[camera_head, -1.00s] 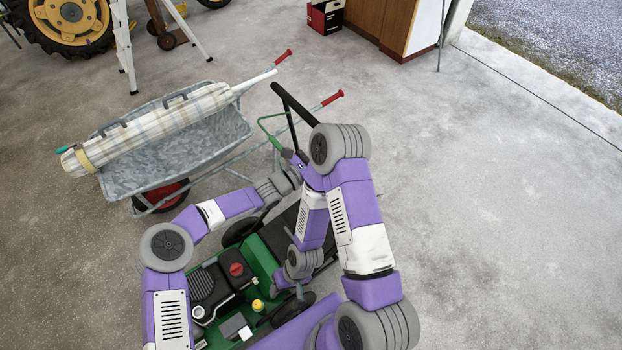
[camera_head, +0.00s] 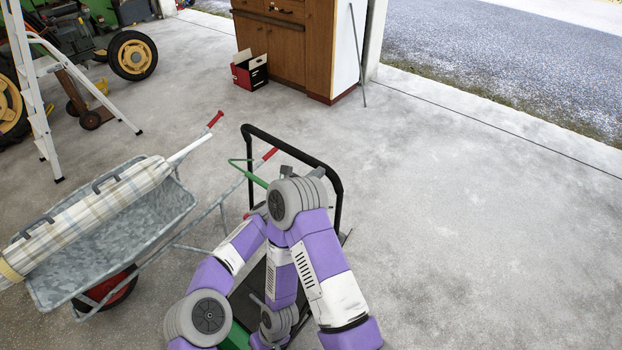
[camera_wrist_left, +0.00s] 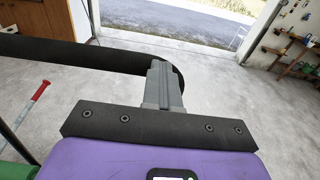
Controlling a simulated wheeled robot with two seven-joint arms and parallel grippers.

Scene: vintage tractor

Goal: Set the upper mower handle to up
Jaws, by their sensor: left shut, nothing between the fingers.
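The upper mower handle (camera_head: 290,149) is a black U-shaped bar that rises behind my arms in the head view. It also runs in from the left of the wrist view (camera_wrist_left: 75,52) and bends behind my fingers. My left gripper (camera_head: 318,172) is close to the bar's right corner, mostly hidden by an arm joint. In the wrist view its grey fingers (camera_wrist_left: 162,85) are shut with nothing between them; I cannot tell whether they touch the bar. The green mower body (camera_head: 236,335) is mostly hidden below my arms. My right gripper's fingers cannot be made out near the bottom edge.
A galvanized wheelbarrow (camera_head: 150,222) with a rolled plaid bundle (camera_head: 95,215) stands at left, its red-tipped handles close to the mower handle. A stepladder (camera_head: 38,100), a wooden cabinet (camera_head: 280,50) and a red-black box (camera_head: 249,72) are farther back. The floor at right is clear.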

